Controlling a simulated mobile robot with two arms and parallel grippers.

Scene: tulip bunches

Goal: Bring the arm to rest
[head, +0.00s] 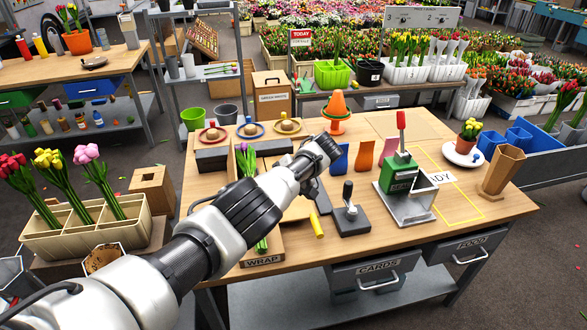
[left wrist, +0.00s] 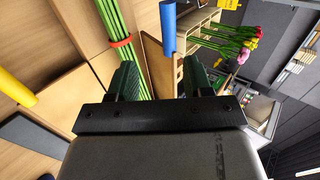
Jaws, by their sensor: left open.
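My left arm (head: 245,215) reaches in from the lower left of the head view and stretches over the table. Its gripper end is over the middle of the table, and its fingers are hard to make out there. In the left wrist view the left gripper (left wrist: 160,82) shows two dark green fingers standing apart, with nothing clamped between them. A bunch of green stems (left wrist: 112,22) with a red band (left wrist: 121,43) passes beyond the left-hand finger. In the head view purple tulips (head: 244,158) lie on the WRAP tray (head: 262,261), partly hidden by my arm. My right gripper is out of view.
A yellow cylinder (head: 316,222) and a black-handled tool (head: 350,215) are near my arm. A green press (head: 399,176) with a red handle stands to the right. An orange cone (head: 337,106) stands behind. A crate (head: 42,240) of tulip bunches stands at left.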

